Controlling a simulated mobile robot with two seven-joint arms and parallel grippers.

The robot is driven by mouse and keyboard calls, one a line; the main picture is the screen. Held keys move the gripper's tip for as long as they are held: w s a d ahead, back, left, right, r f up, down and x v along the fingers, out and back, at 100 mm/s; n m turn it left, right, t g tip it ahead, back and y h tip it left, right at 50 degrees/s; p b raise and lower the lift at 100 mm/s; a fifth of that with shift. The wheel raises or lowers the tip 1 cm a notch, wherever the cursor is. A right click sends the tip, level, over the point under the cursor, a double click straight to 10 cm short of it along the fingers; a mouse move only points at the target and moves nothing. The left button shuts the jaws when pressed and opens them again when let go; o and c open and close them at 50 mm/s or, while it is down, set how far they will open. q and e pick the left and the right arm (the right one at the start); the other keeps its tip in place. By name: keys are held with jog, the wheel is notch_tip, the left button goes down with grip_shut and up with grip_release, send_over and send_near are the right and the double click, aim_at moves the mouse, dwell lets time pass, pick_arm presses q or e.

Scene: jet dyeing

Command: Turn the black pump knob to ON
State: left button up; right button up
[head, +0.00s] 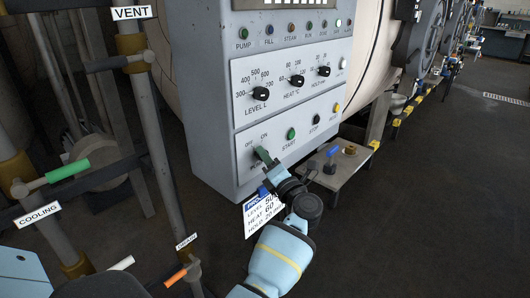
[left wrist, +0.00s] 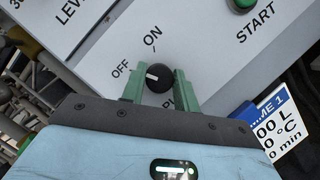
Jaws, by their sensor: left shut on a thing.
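The black pump knob (left wrist: 161,78) sits on the grey panel between the OFF and ON labels in the left wrist view. Its white pointer mark faces left, toward the OFF label (left wrist: 120,69). The ON label (left wrist: 152,34) is above it. My left gripper (left wrist: 159,88) has its green fingers on either side of the knob and is shut on it. In the head view my left gripper (head: 264,158) reaches the lower panel and hides the knob. My right gripper is not in view.
The green START button (head: 291,133) and black STOP button (head: 316,119) are right of the knob. LEVEL, HEAT and HOLD knobs are above. A recipe card (head: 259,215) hangs below the panel. Pipes with valve handles, one green (head: 68,171), stand at the left.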

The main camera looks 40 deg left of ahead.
pick_arm(q)
jog(key=shift+r+m+g+h+p, duration=0.15)
jog(key=shift+m+h+p, duration=0.6)
jog(key=shift+m+p, duration=1.1)
jog(key=shift+m+g+h+p, duration=0.25)
jog(key=shift+m+h+p, duration=0.45)
jog(key=shift+m+p, duration=1.2)
jog(key=shift+r+m+g+h+p, duration=0.15)
jog(key=shift+m+h+p, duration=0.6)
jog(key=shift+m+p, duration=1.1)
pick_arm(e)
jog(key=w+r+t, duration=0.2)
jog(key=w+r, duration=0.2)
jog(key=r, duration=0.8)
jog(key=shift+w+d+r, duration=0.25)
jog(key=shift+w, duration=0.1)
pick_arm(q)
jog(key=shift+f, duration=0.1)
jog(key=o, duration=1)
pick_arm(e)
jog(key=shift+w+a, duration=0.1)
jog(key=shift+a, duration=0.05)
pick_arm(q)
jog(key=shift+d, duration=0.15)
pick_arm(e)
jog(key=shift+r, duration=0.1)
